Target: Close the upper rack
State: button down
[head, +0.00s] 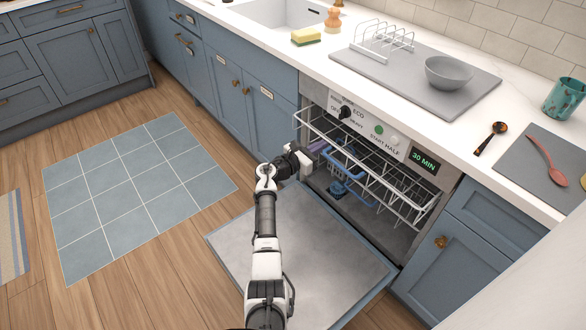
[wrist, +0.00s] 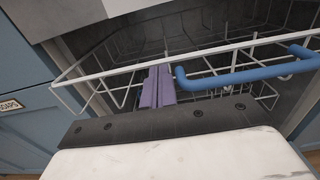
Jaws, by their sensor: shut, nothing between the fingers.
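The upper rack (head: 408,199) of white wire stands out of the open dishwasher, above its lowered door (head: 300,262). The rack has a blue handle (head: 343,160) on its front. In the wrist view, the rack's front wire (wrist: 110,72) crosses the picture, with the blue handle (wrist: 250,77) at the right. My gripper (head: 319,146) is at the rack's front, left of the handle. Its purple fingers (wrist: 160,72) are shut together and empty, at the front wire. I cannot tell whether they touch it.
The counter above holds a grey mat (head: 455,94) with a bowl (head: 449,73) and a wire stand (head: 384,40). Blue cabinets (head: 235,85) flank the dishwasher. The floor to the left, with a tiled blue mat (head: 135,190), is clear.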

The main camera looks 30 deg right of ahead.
jog(key=w+d+b, duration=0.1)
jog(key=d+b, duration=0.2)
jog(key=d, duration=0.1)
jog(key=d+b, duration=0.3)
jog(key=d, duration=0.2)
jog(key=w+d+b, duration=0.1)
jog(key=d+b, duration=0.2)
jog(key=d, duration=0.2)
jog(key=shift+w+d+f+b, duration=0.1)
jog(key=shift+w+f+b, duration=0.1)
jog(key=shift+w+b, duration=0.15)
jog(key=shift+w+d+r+b, duration=0.15)
jog(key=shift+d+b, duration=0.15)
jog(key=shift+d, duration=0.1)
jog(key=shift+r, duration=0.35)
